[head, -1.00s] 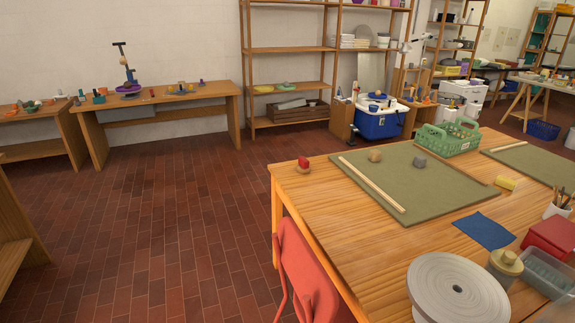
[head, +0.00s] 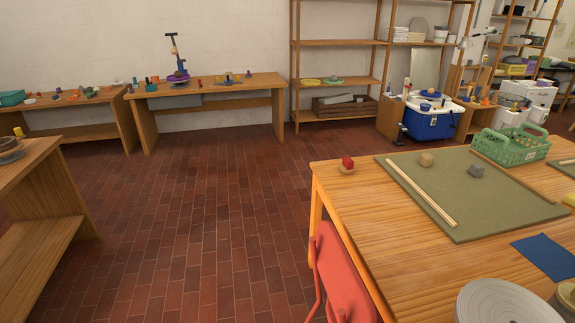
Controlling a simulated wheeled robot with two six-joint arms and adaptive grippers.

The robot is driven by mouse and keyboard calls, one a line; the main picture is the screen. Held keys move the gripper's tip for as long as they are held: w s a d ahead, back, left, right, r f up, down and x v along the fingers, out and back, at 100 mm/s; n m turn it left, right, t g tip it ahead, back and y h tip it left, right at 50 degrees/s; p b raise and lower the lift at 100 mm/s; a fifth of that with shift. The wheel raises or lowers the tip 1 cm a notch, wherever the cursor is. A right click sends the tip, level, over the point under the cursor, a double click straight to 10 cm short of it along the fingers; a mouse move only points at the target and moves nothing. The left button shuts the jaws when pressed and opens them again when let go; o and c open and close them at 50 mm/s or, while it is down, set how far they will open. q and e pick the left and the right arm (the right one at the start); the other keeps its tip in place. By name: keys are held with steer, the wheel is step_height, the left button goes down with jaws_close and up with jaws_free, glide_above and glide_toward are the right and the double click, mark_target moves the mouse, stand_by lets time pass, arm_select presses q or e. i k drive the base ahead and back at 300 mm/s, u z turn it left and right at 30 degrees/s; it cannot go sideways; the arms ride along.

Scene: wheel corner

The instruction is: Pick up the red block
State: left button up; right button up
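The red block (head: 348,161) is small and sits at the far left corner of the wooden table (head: 400,254). It rests on top of a small tan piece (head: 346,170), whose exact shape is too small to tell. Neither of my grippers shows in the head view.
A green mat (head: 490,207) with a wooden strip (head: 420,191), a tan lump (head: 426,159) and a grey lump (head: 476,171) lies right of the block. A red chair (head: 341,279) stands at the table's left side. The tiled floor (head: 205,220) left of it is clear.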

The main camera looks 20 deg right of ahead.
mark_target(347, 167)
steer(key=u, duration=0.1)
steer(key=i, duration=3.8)
steer(key=z, duration=1.95)
steer(key=i, duration=3.1)
steer(key=u, duration=5.05)
steer(key=k, duration=0.15)
steer(key=z, duration=0.3)
